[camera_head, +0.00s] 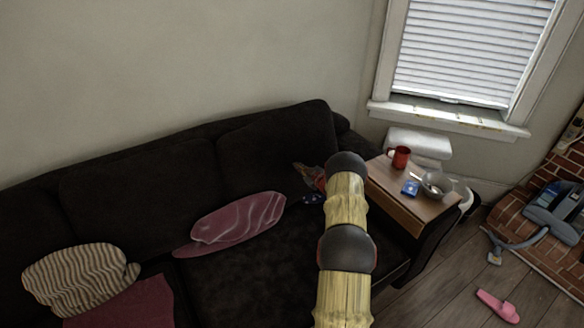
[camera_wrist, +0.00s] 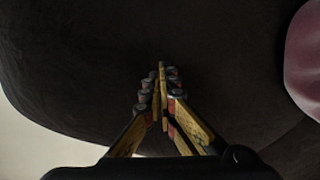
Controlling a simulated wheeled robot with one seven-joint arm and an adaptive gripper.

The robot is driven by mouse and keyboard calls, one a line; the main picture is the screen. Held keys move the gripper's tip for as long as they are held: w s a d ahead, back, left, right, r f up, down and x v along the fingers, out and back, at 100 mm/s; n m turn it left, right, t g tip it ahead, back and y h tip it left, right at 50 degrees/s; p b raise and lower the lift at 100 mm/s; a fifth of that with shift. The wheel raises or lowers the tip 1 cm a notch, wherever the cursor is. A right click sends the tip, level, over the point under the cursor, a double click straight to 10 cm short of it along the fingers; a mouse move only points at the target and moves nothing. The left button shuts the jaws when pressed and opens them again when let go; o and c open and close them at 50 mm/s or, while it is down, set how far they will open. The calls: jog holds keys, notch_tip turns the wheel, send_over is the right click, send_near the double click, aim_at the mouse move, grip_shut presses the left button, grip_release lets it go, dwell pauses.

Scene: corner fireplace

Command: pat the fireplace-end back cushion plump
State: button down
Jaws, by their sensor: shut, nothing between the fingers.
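The fireplace-end back cushion (camera_head: 270,150) is the dark one at the right end of the black sofa, leaning upright against its back. In the wrist view, dark upholstery (camera_wrist: 95,55), which looks like this cushion, fills most of the picture. My gripper (camera_wrist: 162,68) points at it with its yellow and red fingers together and nothing between them. The fingertips look close to the fabric; I cannot tell whether they touch. In the head view my arm covers the sofa's right end, and the gripper is not clearly visible.
A pink patterned pillow (camera_head: 238,220) lies on the seat, and it also shows in the wrist view (camera_wrist: 304,58). A striped pillow (camera_head: 75,278) is at left.

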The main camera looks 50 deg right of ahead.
aim_at(308, 159)
jog(key=shift+s+d+r+b, duration=0.1)
jog(key=shift+s+d+b, duration=0.2)
jog(key=shift+s+d, duration=0.6)
jog(key=shift+s+d+r+b, duration=0.1)
jog(key=shift+s+d+b, duration=0.15)
jog(key=shift+s+d, duration=0.6)
jog(key=shift+s+d+r+b, duration=0.1)
jog(key=shift+s+d+b, duration=0.3)
jog(key=shift+d, duration=0.95)
jog(key=shift+b+x, duration=0.8)
jog(key=shift+x, duration=0.7)
jog(key=shift+s, duration=0.1)
jog(key=shift+p+v, duration=0.65)
jog(key=shift+v, duration=0.6)
jog(key=shift+s, duration=0.2)
